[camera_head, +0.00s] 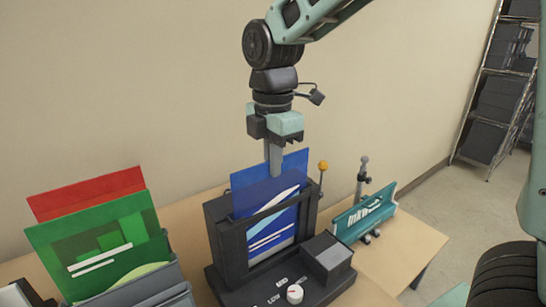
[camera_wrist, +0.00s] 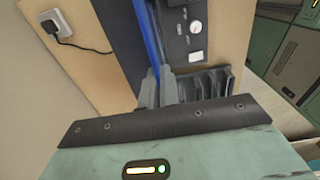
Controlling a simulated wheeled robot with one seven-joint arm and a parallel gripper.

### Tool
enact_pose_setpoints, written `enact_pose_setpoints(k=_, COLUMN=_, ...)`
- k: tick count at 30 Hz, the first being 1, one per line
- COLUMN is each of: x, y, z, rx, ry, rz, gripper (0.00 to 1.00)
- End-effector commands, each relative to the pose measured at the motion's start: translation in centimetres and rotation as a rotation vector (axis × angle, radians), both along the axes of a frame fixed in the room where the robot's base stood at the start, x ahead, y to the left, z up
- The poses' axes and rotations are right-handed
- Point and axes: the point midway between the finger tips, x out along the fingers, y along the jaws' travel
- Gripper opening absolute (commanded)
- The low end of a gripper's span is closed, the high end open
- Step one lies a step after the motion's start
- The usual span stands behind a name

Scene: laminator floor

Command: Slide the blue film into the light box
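The blue film (camera_head: 250,181) stands upright in the slot of the black light box (camera_head: 225,247), with its upper edge sticking out above the frame. Its white-striped lower part shows through the front window. My gripper (camera_head: 274,168) points down at the film's top edge, its fingers close together around it. In the wrist view the film (camera_wrist: 151,40) appears as a thin blue edge running between the fingertips (camera_wrist: 158,84). The film's bottom edge is hidden inside the box.
A grey holder (camera_head: 150,287) with red (camera_head: 85,192) and green (camera_head: 100,245) sheets stands left. A teal device (camera_head: 365,215) stands right, near an orange-knobbed lever (camera_head: 323,166). A white dial (camera_head: 295,293) is on the box's front.

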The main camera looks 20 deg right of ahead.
Motion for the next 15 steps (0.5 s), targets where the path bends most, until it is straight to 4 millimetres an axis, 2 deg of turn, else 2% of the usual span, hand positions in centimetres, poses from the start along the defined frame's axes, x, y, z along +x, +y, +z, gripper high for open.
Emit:
enact_pose_setpoints(k=9, x=0.0, y=0.0, z=-2.4, rx=0.000, ry=0.001, rz=0.000, gripper=0.00)
enact_pose_setpoints(k=15, x=0.0, y=0.0, z=-2.9, rx=0.000, ry=0.000, rz=0.000, gripper=0.00)
